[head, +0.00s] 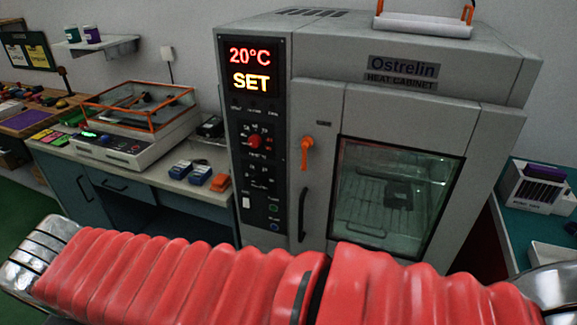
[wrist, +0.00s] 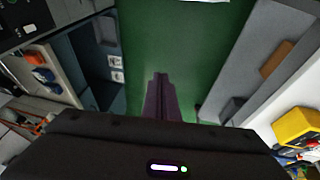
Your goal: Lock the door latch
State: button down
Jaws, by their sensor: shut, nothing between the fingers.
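The grey heat cabinet (head: 400,110) stands in the middle of the head view. Its door (head: 318,190) has a window and looks closed against the frame. The orange door latch (head: 306,152) is on the door's upper left, its lever hanging down from a round hub. A dark vertical door handle (head: 302,214) is below it. My gripper (wrist: 159,76) shows only in the wrist view, its dark fingers together and empty, above the green floor. The latch is not seen in the wrist view, so the gripper is away from it.
My red-sleeved arm crosses the bottom of the head view. A bench (head: 150,172) with an orange-framed case (head: 135,105) and small blue blocks (head: 190,172) is to the left. A teal table (head: 520,218) is to the right. Green floor (wrist: 190,40) lies below the gripper.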

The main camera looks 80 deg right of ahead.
jog(key=s+d+m+g+h, duration=0.2)
jog(key=d+g+h, duration=0.2)
jog(key=d, duration=0.9)
jog(key=s+d+r+m+g+h, duration=0.1)
jog(key=d+g+h, duration=0.3)
jog(key=d, duration=0.9)
jog(key=s+d+m+g+h, duration=0.3)
jog(key=d+g, duration=0.3)
jog(key=d, duration=0.7)
jog(key=shift+s+d+r+m+g+h, duration=0.2)
jog(key=shift+s+d+m+g+h, duration=0.1)
jog(key=shift+s+g+h, duration=0.15)
jog(key=s+a+x, duration=0.1)
jog(key=s+x, duration=0.1)
jog(key=x, duration=1)
jog(key=shift+s, duration=0.3)
